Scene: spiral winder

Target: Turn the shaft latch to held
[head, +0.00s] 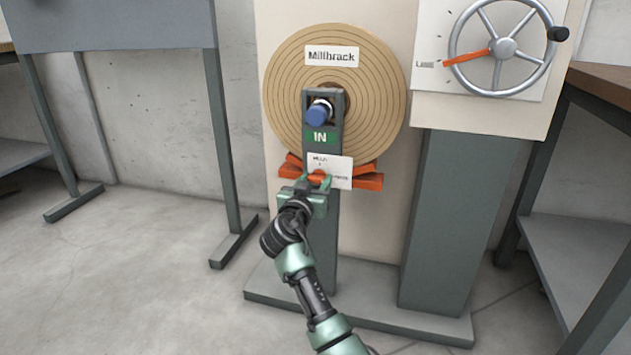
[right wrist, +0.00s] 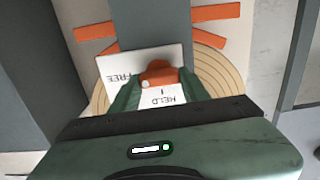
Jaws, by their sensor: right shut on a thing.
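The shaft latch is an orange knob (head: 318,178) on a white plate (head: 340,168) at the front of the grey post, below a green "IN" label. In the right wrist view, upside down, the latch (right wrist: 158,73) lies roughly sideways on the plate (right wrist: 170,53). A small pale dot shows at its left, on the FREE side; the HELD mark is below it. My right gripper (head: 313,184) is shut on the latch, a dark green finger on each side (right wrist: 159,84). The fingers hide part of the knob. My left gripper is not in view.
A tan spiral disc (head: 380,90) labelled "Millbrack" and a blue-capped shaft end (head: 319,112) are above the latch. Orange bars (head: 368,182) stick out beside the plate. A handwheel (head: 503,48) is at the upper right. Open floor lies at the left.

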